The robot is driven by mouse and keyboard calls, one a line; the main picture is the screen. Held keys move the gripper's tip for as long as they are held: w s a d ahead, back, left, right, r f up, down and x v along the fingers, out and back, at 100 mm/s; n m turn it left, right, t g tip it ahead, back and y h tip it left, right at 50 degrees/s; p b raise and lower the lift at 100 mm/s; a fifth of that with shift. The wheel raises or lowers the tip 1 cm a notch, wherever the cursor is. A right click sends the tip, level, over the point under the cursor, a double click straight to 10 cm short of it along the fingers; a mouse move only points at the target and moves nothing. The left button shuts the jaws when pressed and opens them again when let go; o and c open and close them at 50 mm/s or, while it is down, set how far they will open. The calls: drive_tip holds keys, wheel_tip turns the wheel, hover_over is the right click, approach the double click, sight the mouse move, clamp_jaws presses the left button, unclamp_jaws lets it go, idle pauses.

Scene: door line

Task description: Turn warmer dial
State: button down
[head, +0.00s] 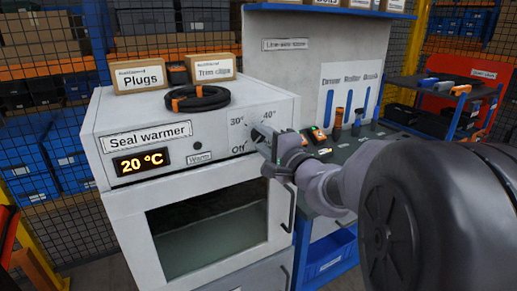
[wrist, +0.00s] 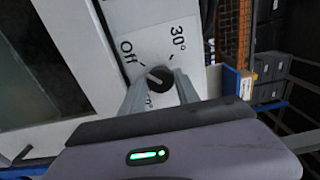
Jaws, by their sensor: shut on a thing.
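The seal warmer (head: 215,143) is a white cabinet with a display (head: 142,162) reading 20 °C and a "Warm" label below a small dark round spot. Its dial sits at the right of the front panel, among the marks Off, 30° and 40°. In the wrist view the dial (wrist: 160,79) is a dark round knob with a light pointer line aimed toward Off. My gripper (wrist: 160,88) has one finger on each side of the dial and is shut on it. In the head view my gripper (head: 266,137) covers most of the dial.
A black cable coil (head: 197,98) and boxes labelled Plugs (head: 139,76) and Trim clips (head: 210,67) lie on top of the warmer. A glass door (head: 210,230) with a dark handle is below. A workbench with tools (head: 338,122) stands at the right.

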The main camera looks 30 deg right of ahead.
idle(0.6)
drive_tip(key=c, duration=0.9)
unclamp_jaws()
drive_tip(key=s, duration=1.1)
drive_tip(key=s+p, duration=0.1)
drive_tip(key=s, duration=0.5)
drive_tip(key=shift+s+d, duration=0.2)
drive_tip(key=shift+d, duration=0.05)
